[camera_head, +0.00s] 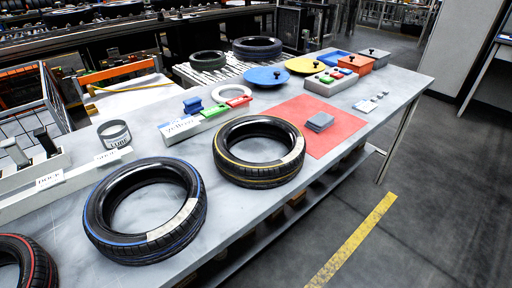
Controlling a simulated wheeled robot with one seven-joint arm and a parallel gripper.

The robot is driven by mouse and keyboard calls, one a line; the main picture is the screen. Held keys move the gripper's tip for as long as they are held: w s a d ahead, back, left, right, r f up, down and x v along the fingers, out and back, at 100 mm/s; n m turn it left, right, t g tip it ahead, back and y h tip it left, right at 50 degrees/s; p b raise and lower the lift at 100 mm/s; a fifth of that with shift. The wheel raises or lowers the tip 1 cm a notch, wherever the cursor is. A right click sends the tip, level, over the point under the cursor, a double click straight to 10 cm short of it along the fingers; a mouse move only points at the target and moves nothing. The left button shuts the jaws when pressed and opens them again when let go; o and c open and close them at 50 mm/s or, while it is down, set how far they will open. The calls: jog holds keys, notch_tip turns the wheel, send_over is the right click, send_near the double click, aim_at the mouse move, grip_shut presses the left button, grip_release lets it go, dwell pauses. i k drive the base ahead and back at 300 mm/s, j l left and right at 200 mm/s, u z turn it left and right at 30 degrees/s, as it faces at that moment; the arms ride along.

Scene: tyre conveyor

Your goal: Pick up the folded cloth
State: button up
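A small grey folded cloth (320,122) lies on the red mat (332,142) on the grey workbench (232,205). It looks like a flat stack of layers and sits just right of the yellow-striped tyre. My gripper does not show in the head view, so its place relative to the cloth cannot be told.
A yellow-striped tyre (238,172) and a blue-striped tyre (165,245) lie left of the mat. A control box with buttons (330,84), yellow disc (302,66) and blue disc (266,76) stand behind it. Open floor (430,210) lies right of the bench.

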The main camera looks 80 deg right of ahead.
aim_at(320, 122)
jog(key=k+l, duration=0.8)
jog(key=l, duration=0.2)
jog(key=k+l, duration=0.8)
jog(key=l, duration=0.2)
jog(key=k+l+u, duration=0.1)
jog(key=k+l, duration=0.7)
jog(key=l, duration=0.25)
